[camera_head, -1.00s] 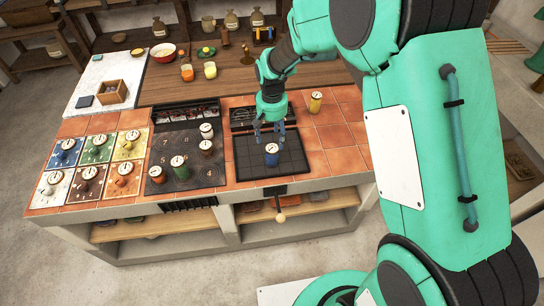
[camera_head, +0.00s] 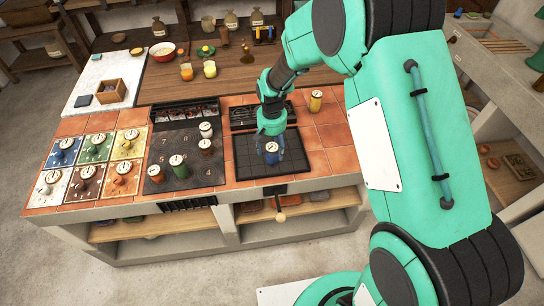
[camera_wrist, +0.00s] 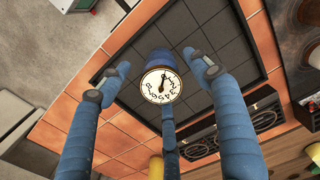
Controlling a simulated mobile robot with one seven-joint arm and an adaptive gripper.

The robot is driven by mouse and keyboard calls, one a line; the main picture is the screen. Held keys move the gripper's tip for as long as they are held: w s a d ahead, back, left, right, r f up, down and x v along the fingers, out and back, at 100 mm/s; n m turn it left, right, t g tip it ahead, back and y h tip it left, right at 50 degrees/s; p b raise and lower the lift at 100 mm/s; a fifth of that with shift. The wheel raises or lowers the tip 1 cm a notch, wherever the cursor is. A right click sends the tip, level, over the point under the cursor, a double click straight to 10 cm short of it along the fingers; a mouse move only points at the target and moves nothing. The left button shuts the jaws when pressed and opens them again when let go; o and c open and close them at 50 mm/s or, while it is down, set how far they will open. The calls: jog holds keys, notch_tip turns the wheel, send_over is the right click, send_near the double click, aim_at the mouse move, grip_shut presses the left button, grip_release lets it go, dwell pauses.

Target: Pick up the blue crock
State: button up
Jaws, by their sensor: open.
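The blue crock (camera_head: 271,149) stands upright on the dark tiled square (camera_head: 247,170) on the counter's right part. A round white dial with numbers and a hand is on its top. In the wrist view the blue crock (camera_wrist: 153,60) shows at the middle, its dial facing the camera. My gripper (camera_head: 271,150) is over the crock. In the wrist view the blue fingers of my gripper (camera_wrist: 160,85) are spread open around the crock, with gaps on the left and right. Whether the lower finger touches it, I cannot tell.
A yellow crock (camera_head: 316,100) stands behind to the right on orange tiles. A dark numbered board (camera_head: 205,178) at left holds several crocks. Further left, coloured tiles (camera_head: 52,189) bear more crocks. A dark grate (camera_head: 240,117) lies behind the square.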

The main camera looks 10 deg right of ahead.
jog(key=shift+f, duration=0.35)
jog(key=shift+f, duration=0.1)
jog(key=shift+w+f+b, duration=0.15)
jog(key=shift+f+b, duration=0.25)
jog(key=shift+f, duration=0.85)
jog(key=shift+w+f+b, duration=0.1)
jog(key=shift+f+b, duration=0.25)
jog(key=shift+f, duration=0.9)
jog(key=shift+c, duration=0.5)
jog(key=c, duration=1.5)
jog(key=shift+r, duration=0.1)
